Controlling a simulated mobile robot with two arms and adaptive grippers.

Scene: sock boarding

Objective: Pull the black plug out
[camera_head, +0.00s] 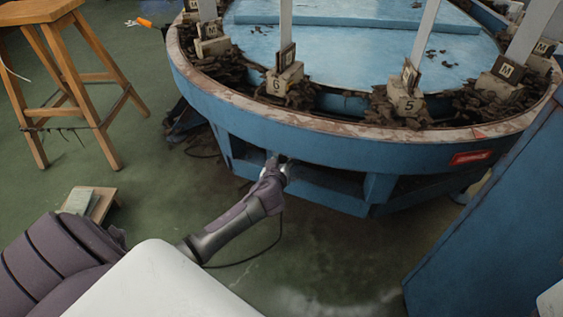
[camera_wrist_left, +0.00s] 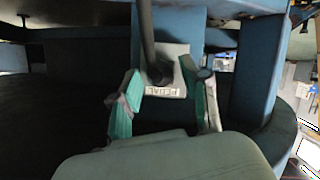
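In the left wrist view, a black plug (camera_wrist_left: 160,72) with a thick dark cable rising from it sits against a pale socket plate (camera_wrist_left: 178,56) with a small printed label. My left gripper (camera_wrist_left: 165,84) has its teal-padded fingers spread to either side of the plate and plug. I cannot tell whether either finger touches them. In the head view, my left gripper (camera_head: 275,168) reaches under the rim of the round blue machine (camera_head: 330,148). It hides the plug there. My right gripper is not in view.
A dark cable (camera_head: 262,255) loops over the green floor below my left arm. A blue panel (camera_head: 490,215) stands at the right. A wooden stool (camera_head: 60,65) and a small low wooden piece (camera_head: 100,207) are at the left. Blue posts (camera_wrist_left: 258,65) flank the socket.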

